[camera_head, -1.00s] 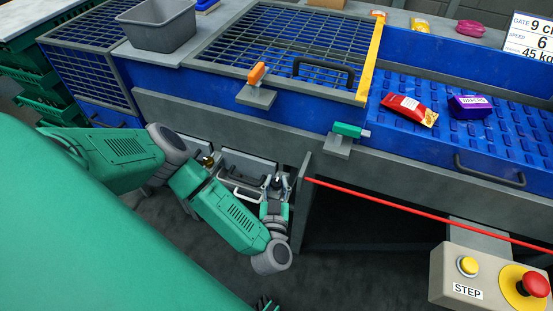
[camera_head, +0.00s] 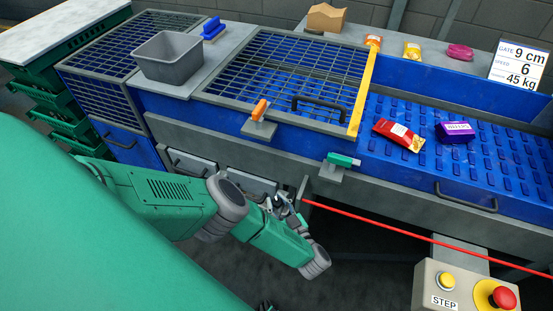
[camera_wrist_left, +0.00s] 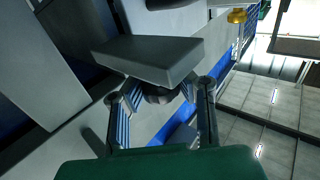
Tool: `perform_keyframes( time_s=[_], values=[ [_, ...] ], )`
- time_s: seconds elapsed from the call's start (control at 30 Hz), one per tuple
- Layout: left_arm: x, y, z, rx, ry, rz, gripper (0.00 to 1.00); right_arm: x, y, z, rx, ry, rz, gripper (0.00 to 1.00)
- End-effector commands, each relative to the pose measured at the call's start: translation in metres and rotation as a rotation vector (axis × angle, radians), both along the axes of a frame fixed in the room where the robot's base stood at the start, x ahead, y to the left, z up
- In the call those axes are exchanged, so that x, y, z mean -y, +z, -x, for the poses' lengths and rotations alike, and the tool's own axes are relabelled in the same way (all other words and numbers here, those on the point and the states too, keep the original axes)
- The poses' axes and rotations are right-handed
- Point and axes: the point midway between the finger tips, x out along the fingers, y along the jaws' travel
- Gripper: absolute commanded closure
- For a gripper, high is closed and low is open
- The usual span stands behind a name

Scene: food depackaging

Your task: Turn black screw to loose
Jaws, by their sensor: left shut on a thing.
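My left gripper (camera_head: 283,205) is at the front of the blue machine, below the rail, partly hidden behind my own forearm in the head view. In the left wrist view its two fingers (camera_wrist_left: 160,98) are closed on either side of a round dark knob (camera_wrist_left: 160,93), which looks like the black screw. A flat grey bar (camera_wrist_left: 148,58) lies just beyond the knob and hides part of it. Whether the knob has turned cannot be told. My right gripper does not show clearly.
Drawer-like panels with handles (camera_head: 190,163) sit left of the gripper. A red rod (camera_head: 400,232) runs right from a grey post. A STEP control box (camera_head: 430,290) stands front right. A brass knob (camera_wrist_left: 237,15) shows nearby.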

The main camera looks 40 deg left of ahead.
Motion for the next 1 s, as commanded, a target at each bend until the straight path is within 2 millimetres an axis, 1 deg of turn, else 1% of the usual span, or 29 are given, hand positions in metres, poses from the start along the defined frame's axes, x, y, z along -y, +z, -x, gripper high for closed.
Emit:
perform_keyframes(
  time_s=[0.03, 0.3, 0.73, 0.77, 0.8, 0.83, 1.0],
  values=[
    [0.0048, -0.0008, 0.0000, -0.001, 0.013, 0.006, 1.00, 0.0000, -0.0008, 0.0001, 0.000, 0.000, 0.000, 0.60],
    [0.0050, -0.0008, 0.0005, -0.001, 0.076, 0.008, 1.00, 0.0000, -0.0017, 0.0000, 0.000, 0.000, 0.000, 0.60],
    [0.0061, -0.0008, 0.0011, -0.002, 0.084, 0.011, 1.00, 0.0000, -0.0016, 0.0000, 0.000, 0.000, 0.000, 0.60],
    [0.0061, -0.0008, 0.0011, -0.002, 0.084, 0.011, 0.75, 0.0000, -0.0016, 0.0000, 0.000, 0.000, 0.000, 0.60],
    [0.0063, -0.0008, 0.0011, -0.002, 0.084, 0.011, 0.61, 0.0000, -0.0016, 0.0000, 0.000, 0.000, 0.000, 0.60],
    [0.0062, -0.0007, 0.0011, -0.002, 0.084, 0.011, 0.51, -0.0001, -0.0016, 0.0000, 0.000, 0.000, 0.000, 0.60],
    [0.0033, -0.0004, 0.0008, -0.001, 0.087, 0.007, 0.51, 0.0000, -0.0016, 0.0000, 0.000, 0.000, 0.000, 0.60]
  ],
)
